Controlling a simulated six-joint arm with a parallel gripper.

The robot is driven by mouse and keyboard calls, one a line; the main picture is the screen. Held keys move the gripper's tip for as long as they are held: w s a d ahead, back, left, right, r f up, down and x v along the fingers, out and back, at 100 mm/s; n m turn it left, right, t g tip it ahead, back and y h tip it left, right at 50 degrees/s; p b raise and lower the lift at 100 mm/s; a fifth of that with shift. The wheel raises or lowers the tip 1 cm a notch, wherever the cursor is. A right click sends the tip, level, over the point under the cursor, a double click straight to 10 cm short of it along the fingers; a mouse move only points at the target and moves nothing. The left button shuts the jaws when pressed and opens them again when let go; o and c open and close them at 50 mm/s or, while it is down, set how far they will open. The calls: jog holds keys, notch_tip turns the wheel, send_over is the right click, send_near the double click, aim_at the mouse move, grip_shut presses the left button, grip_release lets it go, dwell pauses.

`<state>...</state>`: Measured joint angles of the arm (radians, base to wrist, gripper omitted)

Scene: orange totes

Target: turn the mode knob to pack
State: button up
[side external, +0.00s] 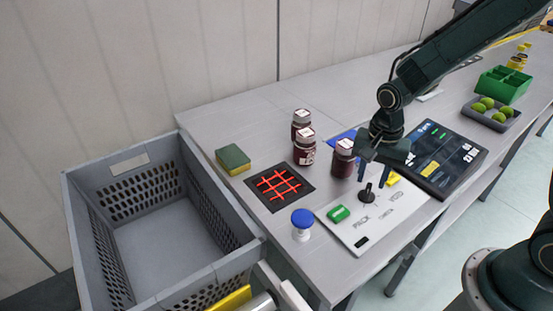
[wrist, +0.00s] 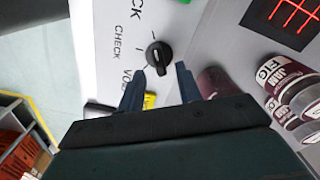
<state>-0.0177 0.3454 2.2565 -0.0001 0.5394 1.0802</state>
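The black mode knob (side external: 367,194) stands on a white panel (side external: 385,218) printed PACK, CHECK and VOID. In the wrist view, the knob (wrist: 158,52) is just beyond my fingertips, with the words and short tick marks to its left. A pale mark shows on its lower edge, but I cannot tell which word the knob points to.
A green button (side external: 338,213) and a yellow part (side external: 393,179) lie close to the knob. Dark red jars (side external: 342,160) stand behind. A dark screen (side external: 448,157) lies to the right, a blue-capped item (side external: 302,220) to the left. A grey crate (side external: 75,205) is at far left.

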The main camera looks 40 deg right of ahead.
aim_at(371, 188)
notch_tip(371, 188, up, 12)
jog(key=shift+f, duration=0.15)
dwell(0.4)
jog(key=s+r+n+t, duration=0.2)
jog(key=s+r+n, duration=0.2)
jog(key=s+n, duration=0.2)
jog(key=s+r+n+t, duration=0.3)
jog(key=s+n, duration=0.3)
jog(key=s, duration=0.4)
jog(key=shift+d+r+t, duration=0.3)
jog(key=shift+r, duration=0.5)
